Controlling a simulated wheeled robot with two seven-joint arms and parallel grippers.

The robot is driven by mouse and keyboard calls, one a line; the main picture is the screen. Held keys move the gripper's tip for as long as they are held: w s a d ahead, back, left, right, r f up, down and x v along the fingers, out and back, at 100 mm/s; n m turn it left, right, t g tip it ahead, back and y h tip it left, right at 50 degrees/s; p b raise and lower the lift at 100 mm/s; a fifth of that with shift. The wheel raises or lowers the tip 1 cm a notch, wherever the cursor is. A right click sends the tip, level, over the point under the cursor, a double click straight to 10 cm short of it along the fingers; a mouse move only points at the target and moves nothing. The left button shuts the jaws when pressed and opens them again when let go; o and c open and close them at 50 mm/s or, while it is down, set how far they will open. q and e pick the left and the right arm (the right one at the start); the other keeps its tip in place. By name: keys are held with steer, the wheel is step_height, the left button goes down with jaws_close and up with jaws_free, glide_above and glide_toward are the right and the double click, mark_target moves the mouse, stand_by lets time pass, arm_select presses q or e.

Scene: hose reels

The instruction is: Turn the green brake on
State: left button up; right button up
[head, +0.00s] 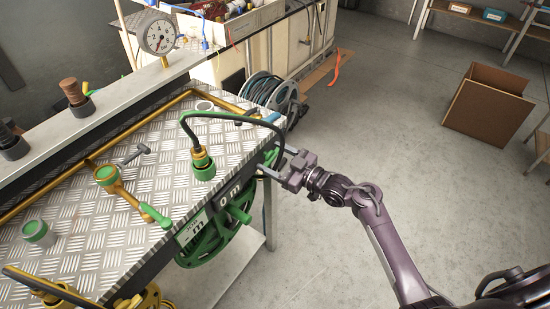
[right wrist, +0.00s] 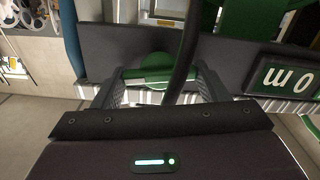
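The green brake shows in the right wrist view as a round green knob (right wrist: 158,70) on a dark panel, between the fingertips of my right gripper (right wrist: 160,82). In the head view my right gripper (head: 277,160) is at the right end of the bench's front edge, its fingers spread around the knob's place. The knob is mostly hidden there. The fingers look apart, with small gaps beside the knob; I cannot tell whether either touches it. The green hose reel (head: 215,245) hangs under the bench edge, left of the gripper. My left gripper is not in view.
A dark hose (head: 234,117) arches from a green-and-brass fitting (head: 203,163) on the metal bench (head: 75,250) past my right gripper. A "0 m" display (head: 229,195) is beside the reel. A cardboard box (head: 488,105) stands on the right; the floor before it is clear.

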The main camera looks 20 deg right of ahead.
steer(key=c, duration=0.4)
steer(key=shift+o, duration=0.4)
steer(key=shift+r+m+p, duration=0.15)
steer(key=shift+m+p, duration=0.75)
steer(key=shift+m, duration=0.3)
steer(key=o, duration=1)
steer(key=shift+c, duration=0.2)
steer(key=shift+d+f, duration=0.1)
steer(key=shift+f, duration=0.1)
